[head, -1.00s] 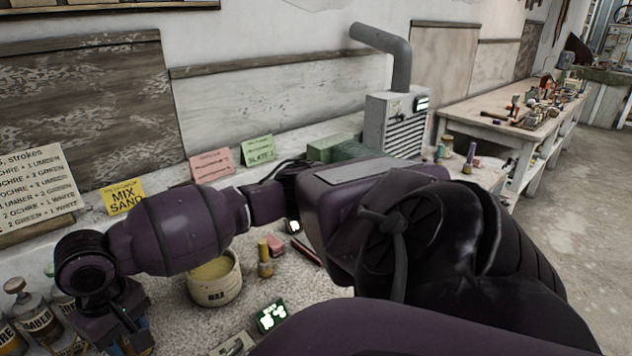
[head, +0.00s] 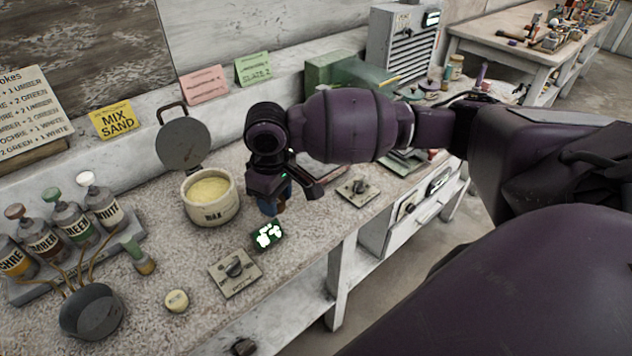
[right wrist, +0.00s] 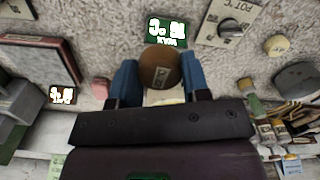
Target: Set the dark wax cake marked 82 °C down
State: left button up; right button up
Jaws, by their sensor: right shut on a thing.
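My right gripper (head: 272,206) is low over the bench, just right of the cream wax pot (head: 212,211), in the head view. In the right wrist view its blue fingertips (right wrist: 160,78) are shut on a dark brown, rounded wax cake (right wrist: 160,65), one finger on each side. A small mark shows on the cake, too small to read. In the head view the cake is mostly hidden by the gripper. I cannot tell whether it touches the bench. A lit green display (head: 267,235) stands close beside the gripper. My left gripper is not in view.
The pot is open, its grey lid (head: 183,143) raised behind it. A dial plate (head: 234,272), a pale round cake (head: 176,301), a grey pan (head: 91,312) and labelled bottles (head: 72,220) stand leftward. Another dial plate (head: 357,191) lies to the right, near the bench edge.

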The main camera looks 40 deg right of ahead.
jog(key=n, duration=0.1)
jog(key=d, duration=0.1)
jog(key=n, duration=0.1)
jog(key=shift+w+d+f+n, duration=0.25)
jog(key=shift+d+f+n, duration=0.05)
jog(key=shift+f, duration=0.1)
jog(key=d+f+n, duration=0.1)
jog(key=d+n, duration=0.1)
jog(key=n, duration=0.3)
jog(key=w+d+f+n+p, duration=0.1)
jog(key=d+f+n, duration=0.1)
jog(key=n, duration=0.3)
jog(key=d+f+n, duration=0.2)
jog(key=d+n, duration=0.2)
jog(key=n, duration=0.1)
jog(key=shift+w+n+p, duration=0.3)
jog(key=shift+n+p, duration=0.1)
jog(key=shift+p, duration=0.35)
jog(key=shift+f, duration=0.1)
jog(key=shift+f+b, duration=1.05)
jog(key=shift+f, duration=1.7)
